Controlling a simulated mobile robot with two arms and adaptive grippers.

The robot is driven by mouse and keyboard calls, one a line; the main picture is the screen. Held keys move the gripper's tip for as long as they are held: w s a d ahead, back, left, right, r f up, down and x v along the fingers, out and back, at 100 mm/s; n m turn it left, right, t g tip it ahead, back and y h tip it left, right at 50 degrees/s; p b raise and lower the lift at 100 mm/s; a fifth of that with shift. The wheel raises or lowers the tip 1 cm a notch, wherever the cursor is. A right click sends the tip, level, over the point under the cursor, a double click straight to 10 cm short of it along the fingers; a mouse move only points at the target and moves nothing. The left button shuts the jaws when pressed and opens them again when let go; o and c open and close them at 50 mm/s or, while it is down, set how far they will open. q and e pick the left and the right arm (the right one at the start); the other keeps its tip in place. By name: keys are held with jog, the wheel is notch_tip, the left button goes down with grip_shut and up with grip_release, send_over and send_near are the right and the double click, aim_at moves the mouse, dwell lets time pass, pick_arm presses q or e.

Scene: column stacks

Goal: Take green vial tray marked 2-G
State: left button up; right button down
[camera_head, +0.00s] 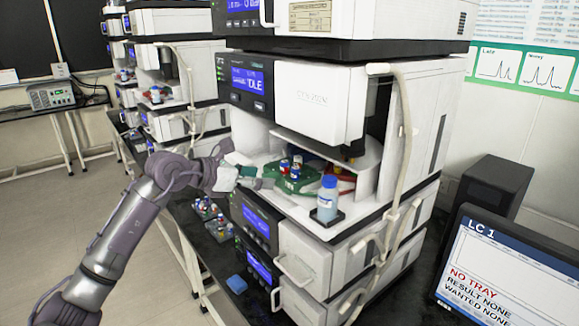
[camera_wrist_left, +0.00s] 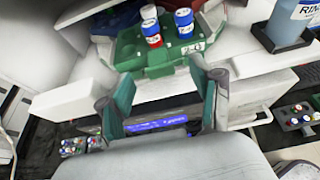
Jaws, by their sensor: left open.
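The green vial tray (camera_head: 288,184) sits in the open bay of the middle instrument. My left gripper (camera_head: 259,178) is at the bay's front edge, just left of the tray. In the wrist view, its open fingers (camera_wrist_left: 162,92) point at the tray's near edge, with nothing between them. My right gripper is not in view.
A blue-capped rinse bottle (camera_head: 327,199) stands right of the tray on the bay's edge. Small trays of vials (camera_head: 212,218) and a blue block (camera_head: 236,284) lie on the dark bench below. A monitor (camera_head: 510,270) at right reads LC 1, NO TRAY. A hose (camera_head: 404,150) hangs at the instrument's right.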

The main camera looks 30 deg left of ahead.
pick_arm(q)
jog(key=shift+x, duration=1.4)
jog(key=shift+s+a, duration=0.1)
jog(key=shift+s, duration=0.05)
jog(key=shift+c, duration=1.1)
grip_shut()
jog(key=shift+r, duration=0.1)
